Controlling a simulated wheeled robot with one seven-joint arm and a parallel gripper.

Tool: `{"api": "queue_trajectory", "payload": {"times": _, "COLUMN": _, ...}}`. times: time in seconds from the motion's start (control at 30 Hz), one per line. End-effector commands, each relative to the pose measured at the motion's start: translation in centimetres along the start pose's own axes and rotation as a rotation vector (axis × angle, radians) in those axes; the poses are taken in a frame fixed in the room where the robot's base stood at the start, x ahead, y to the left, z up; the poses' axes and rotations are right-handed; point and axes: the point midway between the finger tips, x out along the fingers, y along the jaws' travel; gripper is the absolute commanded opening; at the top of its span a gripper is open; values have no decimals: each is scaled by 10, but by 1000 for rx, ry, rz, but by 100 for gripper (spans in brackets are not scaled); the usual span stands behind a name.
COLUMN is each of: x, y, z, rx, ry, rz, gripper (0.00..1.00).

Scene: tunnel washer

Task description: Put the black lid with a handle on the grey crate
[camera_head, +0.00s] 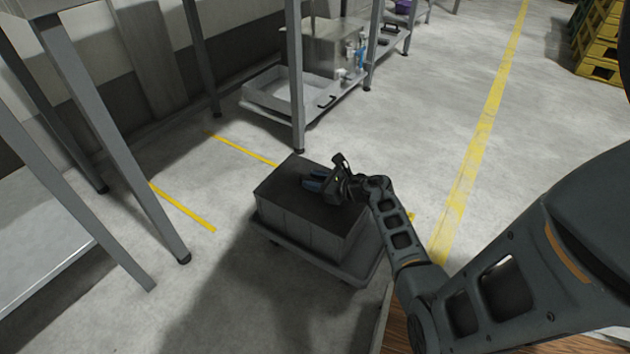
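The grey crate (300,229) stands on a low grey dolly (352,268) on the floor in front of me. A flat, dark top that looks like the black lid (283,187) covers the crate and appears level with its rim. I cannot make out its handle, which may be hidden by my gripper.
A metal table frame (112,150) stands at the left. A white tray (285,92) and a steel box (335,45) sit on a low shelf behind the crate. Yellow crates (600,50) are stacked at the far right. The floor between is open, with yellow lines.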

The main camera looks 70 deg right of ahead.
Motion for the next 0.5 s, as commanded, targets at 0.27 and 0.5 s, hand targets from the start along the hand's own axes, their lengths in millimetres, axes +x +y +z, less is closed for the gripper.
{"api": "queue_trajectory", "payload": {"times": 0.27, "x": 0, "y": 0, "z": 0, "rx": 0, "ry": 0, "rz": 0, "gripper": 48}}
{"api": "queue_trajectory", "payload": {"times": 0.5, "x": -6, "y": 0, "z": 0, "rx": 1, "ry": 1, "rz": 0, "gripper": 48}}
